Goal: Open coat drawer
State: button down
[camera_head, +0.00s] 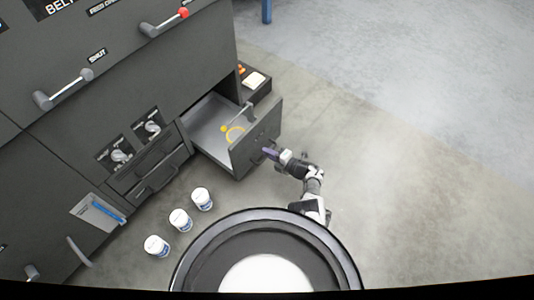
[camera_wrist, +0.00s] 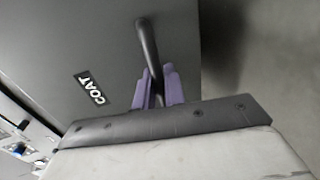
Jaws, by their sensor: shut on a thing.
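The coat drawer (camera_head: 243,150) is a dark grey drawer pulled out of the cabinet, with its light grey inside showing in the head view. A yellow ring-shaped item lies in it. In the wrist view its front (camera_wrist: 60,45) carries a "COAT" label (camera_wrist: 90,88) and a dark bar handle (camera_wrist: 147,45). My gripper (camera_head: 268,152) is at the drawer's front. In the wrist view its purple fingers (camera_wrist: 157,88) are shut on the handle, one on each side of it.
The grey cabinet (camera_head: 120,75) fills the left side, with a shut drawer (camera_head: 155,172) beside the open one. Several white cans, including one can (camera_head: 202,198), stand on the floor before it. A dark tray (camera_head: 262,88) sits behind the drawer. The floor (camera_head: 410,130) to the right is clear.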

jog(key=c, duration=1.6)
grip_release()
jog(key=shift+o, duration=0.2)
jog(key=p+v, duration=0.4)
jog(key=v, duration=0.9)
jog(key=shift+s+d, duration=0.2)
jog(key=shift+d, duration=0.05)
